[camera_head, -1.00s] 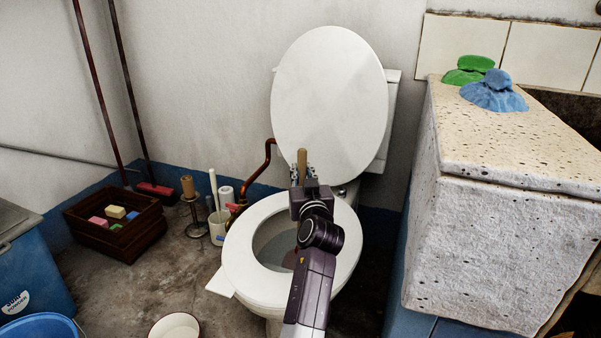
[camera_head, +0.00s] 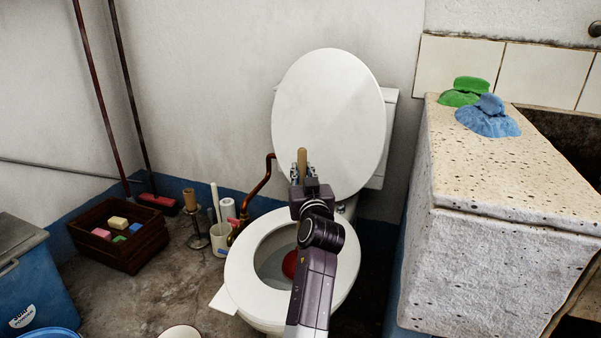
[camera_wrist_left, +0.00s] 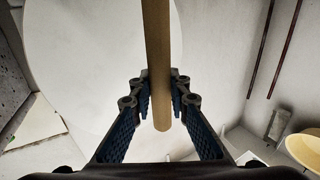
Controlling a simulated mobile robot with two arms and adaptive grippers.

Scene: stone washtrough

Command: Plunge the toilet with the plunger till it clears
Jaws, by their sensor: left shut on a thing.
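The plunger's wooden handle (camera_head: 302,157) stands upright in my left gripper (camera_head: 302,174), in front of the raised lid. The wrist view shows the handle (camera_wrist_left: 157,45) between the two fingers of my left gripper (camera_wrist_left: 157,88), which is shut on it. The plunger's red cup (camera_head: 290,264) shows partly inside the bowl of the white toilet (camera_head: 247,282). My arm hides the rest of the plunger, so I cannot tell how the cup sits against the drain. The toilet lid (camera_head: 330,115) is up against the tank. My right gripper is not in view.
A stone washtrough (camera_head: 510,262) stands close on the right, with green (camera_head: 463,93) and blue (camera_head: 488,118) cloths on top. A wooden crate (camera_head: 120,250) and a blue bin (camera_head: 42,295) are at left. A white cup (camera_head: 220,245) holding rods stands beside the toilet.

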